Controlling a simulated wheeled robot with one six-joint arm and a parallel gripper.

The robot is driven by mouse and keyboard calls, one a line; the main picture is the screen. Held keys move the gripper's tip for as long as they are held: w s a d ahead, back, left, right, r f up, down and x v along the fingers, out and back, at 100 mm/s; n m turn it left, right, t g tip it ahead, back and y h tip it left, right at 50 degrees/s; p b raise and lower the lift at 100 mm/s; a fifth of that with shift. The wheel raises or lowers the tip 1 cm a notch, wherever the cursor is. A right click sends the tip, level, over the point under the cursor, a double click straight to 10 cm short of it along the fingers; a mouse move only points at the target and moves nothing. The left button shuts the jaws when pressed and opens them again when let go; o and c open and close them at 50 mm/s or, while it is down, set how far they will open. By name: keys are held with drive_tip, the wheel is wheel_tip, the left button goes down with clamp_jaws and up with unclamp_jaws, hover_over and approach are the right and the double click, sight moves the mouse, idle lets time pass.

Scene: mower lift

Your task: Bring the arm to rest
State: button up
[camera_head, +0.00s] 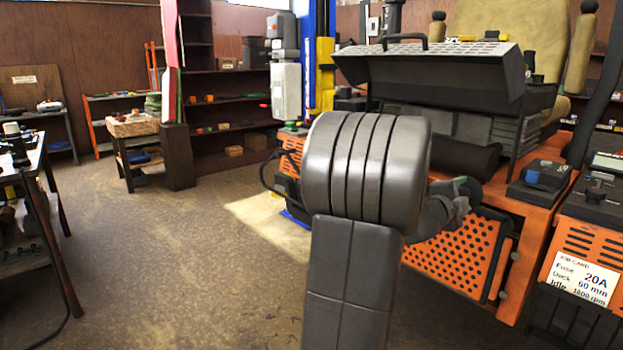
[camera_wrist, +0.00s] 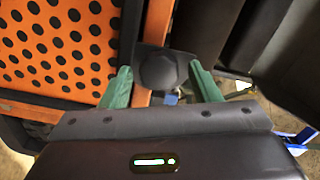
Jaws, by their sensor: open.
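My gripper (camera_wrist: 160,68) shows in the wrist view with its two green fingers apart and nothing held between them. A dark rounded knob-like part (camera_wrist: 158,70) of the machine shows in the gap between the fingers; I cannot tell how far beyond them it is. In the head view my grey arm stands large in the middle and hides much of the wrist. A bit of my gripper (camera_head: 464,188) shows to the right of the arm, in front of the orange mower's body and above its perforated orange panel (camera_head: 452,252).
A grey open-lidded box (camera_head: 430,72) sits on the mower. A job card (camera_head: 582,278) reads fuse 20A, deck 60 mm, idle 1800 rpm. A workbench (camera_head: 42,165) stands at left, shelves (camera_head: 232,108) behind. The floor (camera_head: 160,250) at left centre is clear.

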drive_tip(key=n+p, duration=0.2)
drive_tip(key=n, duration=0.1)
drive_tip(key=n+p, duration=0.1)
drive_tip(key=shift+w+r+n, duration=0.1)
drive_tip(key=shift+r+n, duration=0.15)
drive_tip(key=shift+n, duration=0.05)
drive_tip(key=n+p, duration=0.3)
drive_tip(key=shift+n+p, duration=0.35)
drive_tip(key=shift+n, duration=0.05)
drive_tip(key=n+p, duration=0.4)
drive_tip(key=shift+w+a+p, duration=0.1)
drive_tip(key=shift+p, duration=0.3)
drive_tip(key=shift+f+n+p, duration=0.1)
drive_tip(key=shift+n+p, duration=0.5)
drive_tip(key=shift+n, duration=0.2)
drive_tip(key=shift+f, duration=0.1)
